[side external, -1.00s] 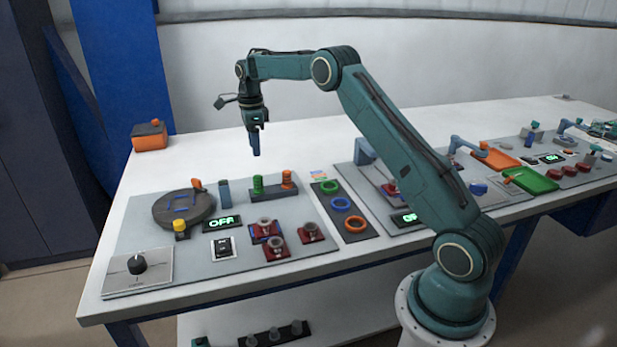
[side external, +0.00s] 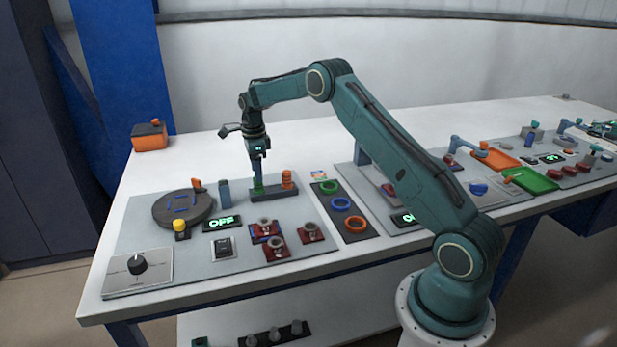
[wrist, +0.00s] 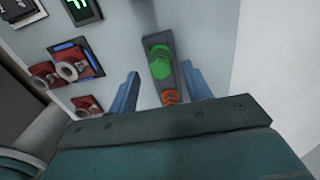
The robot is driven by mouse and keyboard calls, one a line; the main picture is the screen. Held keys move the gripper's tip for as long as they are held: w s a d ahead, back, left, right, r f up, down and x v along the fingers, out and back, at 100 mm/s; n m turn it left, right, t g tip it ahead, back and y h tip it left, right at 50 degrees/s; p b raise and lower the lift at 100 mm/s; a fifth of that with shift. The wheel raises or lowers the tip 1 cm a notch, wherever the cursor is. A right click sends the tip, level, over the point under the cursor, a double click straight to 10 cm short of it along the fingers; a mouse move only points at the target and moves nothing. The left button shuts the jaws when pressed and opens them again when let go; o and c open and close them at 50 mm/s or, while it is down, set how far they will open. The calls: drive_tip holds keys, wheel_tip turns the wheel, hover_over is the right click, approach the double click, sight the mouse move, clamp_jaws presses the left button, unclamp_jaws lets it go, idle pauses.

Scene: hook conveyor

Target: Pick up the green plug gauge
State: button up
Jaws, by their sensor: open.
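The green plug gauge (side external: 258,187) stands upright in a dark holder (side external: 272,193) on the left grey panel. It also shows in the wrist view (wrist: 159,62), seen from above, between my fingers but further off. An orange plug gauge (side external: 287,178) stands to its right in the same holder. My gripper (side external: 258,178) points down over the green gauge, and its blue fingers partly hide the gauge's top in the side view. In the wrist view my gripper (wrist: 165,85) is open, one finger on each side of the holder, with nothing held. I cannot tell whether a finger touches the gauge.
A blue-grey upright block (side external: 224,193) and a round dark turntable (side external: 184,208) stand left of the holder. Red blocks with grey rings (side external: 277,247) lie in front. A dark strip with coloured rings (side external: 342,204) lies to the right.

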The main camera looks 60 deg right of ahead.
sight(259, 190)
drive_tip(key=shift+f, duration=2.45)
drive_tip(key=c, duration=0.9)
